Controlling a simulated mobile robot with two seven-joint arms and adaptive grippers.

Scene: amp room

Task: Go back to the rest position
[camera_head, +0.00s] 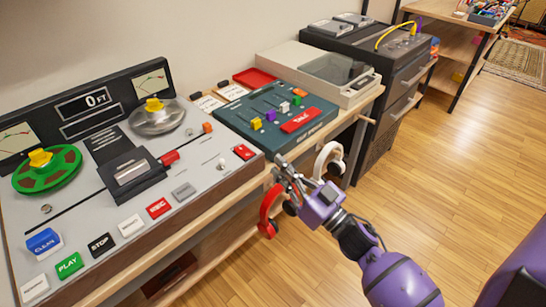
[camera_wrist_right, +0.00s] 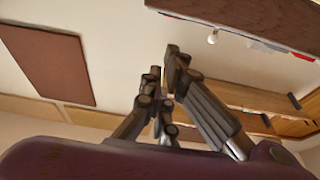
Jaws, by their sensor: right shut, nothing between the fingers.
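My right gripper (camera_head: 284,174) is at the front edge of the table, in front of the dark green mixer panel. Its fingers are together with nothing between them. In the right wrist view the closed fingers (camera_wrist_right: 170,85) point upward in the picture, over a tilted, blurred view of the room. The purple right arm comes in from the lower right in the head view. My left gripper is not in either view.
A tape machine (camera_head: 185,205) with green and grey reels fills the left. The mixer panel (camera_head: 262,97) with coloured sliders stands beside it. Red headphones (camera_head: 268,210) and white headphones (camera_head: 328,158) hang at the table's front edge, close to my gripper. Wooden floor (camera_head: 440,165) is clear at right.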

